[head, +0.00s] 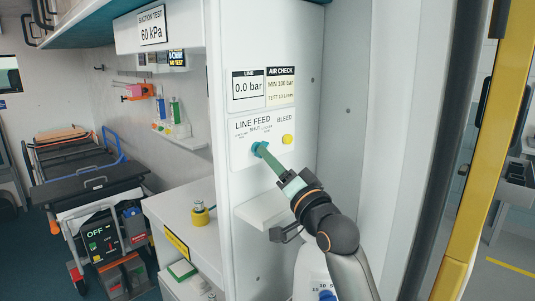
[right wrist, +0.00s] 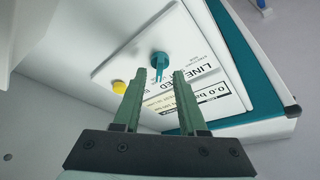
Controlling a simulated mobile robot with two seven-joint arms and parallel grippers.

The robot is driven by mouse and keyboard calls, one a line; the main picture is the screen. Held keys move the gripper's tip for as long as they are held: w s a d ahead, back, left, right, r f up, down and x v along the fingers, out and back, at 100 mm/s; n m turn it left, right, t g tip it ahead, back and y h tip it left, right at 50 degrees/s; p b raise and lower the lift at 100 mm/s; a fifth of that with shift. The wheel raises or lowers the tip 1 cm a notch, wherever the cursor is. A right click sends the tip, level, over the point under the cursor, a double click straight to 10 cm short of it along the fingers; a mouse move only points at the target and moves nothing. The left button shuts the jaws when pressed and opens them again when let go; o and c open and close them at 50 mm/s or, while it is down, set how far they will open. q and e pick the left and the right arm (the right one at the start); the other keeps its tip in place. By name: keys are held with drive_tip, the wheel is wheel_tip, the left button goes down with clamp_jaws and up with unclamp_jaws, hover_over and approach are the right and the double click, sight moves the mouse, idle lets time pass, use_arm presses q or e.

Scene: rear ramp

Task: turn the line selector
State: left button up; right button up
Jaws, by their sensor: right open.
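The line selector (head: 257,149) is a teal knob on the white LINE FEED panel. In the right wrist view the teal knob (right wrist: 160,60) has a narrow handle pointing down the picture. My right gripper (head: 266,155) reaches up to the panel from the lower right, its green fingers overlapping the knob's right side in the head view. In the right wrist view the gripper (right wrist: 160,73) is open, and the handle shows in the gap between its fingertips. I cannot tell whether they touch it. The line gauge (head: 248,88) reads 0.0 bar. My left gripper is out of view.
A yellow BLEED knob (head: 287,139) sits right of the selector. Above it is an AIR CHECK card (head: 280,87). A small white shelf (head: 262,209) juts out below the panel. A stretcher (head: 88,180) stands at the left. A yellow post (head: 486,130) rises at the right.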

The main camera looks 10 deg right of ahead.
drive_tip(key=shift+x, duration=1.05)
drive_tip(key=shift+c, duration=0.3)
clamp_jaws()
